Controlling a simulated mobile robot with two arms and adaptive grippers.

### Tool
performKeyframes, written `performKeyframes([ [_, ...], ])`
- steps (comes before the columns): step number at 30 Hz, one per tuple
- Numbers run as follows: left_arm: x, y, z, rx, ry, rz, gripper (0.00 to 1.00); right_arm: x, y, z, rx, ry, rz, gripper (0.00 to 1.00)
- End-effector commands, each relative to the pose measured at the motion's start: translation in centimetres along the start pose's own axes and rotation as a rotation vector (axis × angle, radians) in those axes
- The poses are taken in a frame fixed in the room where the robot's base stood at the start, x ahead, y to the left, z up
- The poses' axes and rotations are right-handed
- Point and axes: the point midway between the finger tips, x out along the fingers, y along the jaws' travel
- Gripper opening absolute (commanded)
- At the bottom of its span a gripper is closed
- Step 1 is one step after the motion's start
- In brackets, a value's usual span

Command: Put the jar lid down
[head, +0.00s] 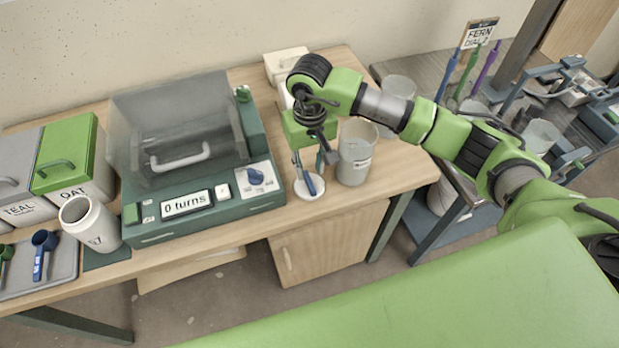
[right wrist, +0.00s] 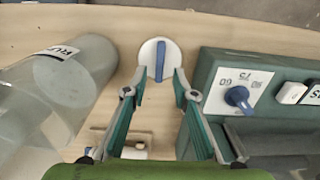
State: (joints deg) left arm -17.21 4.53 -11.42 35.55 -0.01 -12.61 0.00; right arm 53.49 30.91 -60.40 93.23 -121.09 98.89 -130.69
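The jar lid (head: 311,193) is a white disc with a blue upright grip. It appears to lie flat on the wooden table, between the green-grey machine and a clear bucket. In the right wrist view the lid (right wrist: 158,60) is straight ahead. My right gripper (head: 310,171) points down over the lid. Its two fingers (right wrist: 160,82) are apart, one on each side of the blue grip, with gaps visible. A white open-topped jar (head: 90,222) stands at the machine's left front. My left gripper is not in view.
The machine (head: 200,205), with a "0 turns" display and blue dial, stands close left of the lid. A clear bucket (head: 355,155) stands close right. A grey rack with buckets (head: 540,135) is at right.

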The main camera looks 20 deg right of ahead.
Motion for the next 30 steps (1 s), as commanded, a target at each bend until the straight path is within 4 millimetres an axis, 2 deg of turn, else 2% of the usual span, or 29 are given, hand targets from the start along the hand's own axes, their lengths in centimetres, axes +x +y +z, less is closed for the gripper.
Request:
performKeyframes([
  [1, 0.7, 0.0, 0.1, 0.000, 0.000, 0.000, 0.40, -1.0, 0.0, -0.2, -0.002, 0.007, 0.001, 0.26],
  [6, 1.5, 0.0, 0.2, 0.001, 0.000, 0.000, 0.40, -4.2, 0.0, -0.1, -0.001, 0.004, 0.001, 0.26],
  [10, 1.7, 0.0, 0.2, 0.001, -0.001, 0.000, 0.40, -5.7, 0.0, -0.1, 0.000, 0.003, 0.001, 0.26],
  [15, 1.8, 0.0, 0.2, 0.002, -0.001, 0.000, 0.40, -6.4, 0.0, 0.0, 0.000, 0.000, 0.000, 0.26],
  [30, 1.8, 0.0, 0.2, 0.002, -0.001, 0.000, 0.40, -6.4, 0.0, 0.0, 0.000, 0.000, -0.001, 0.26],
])
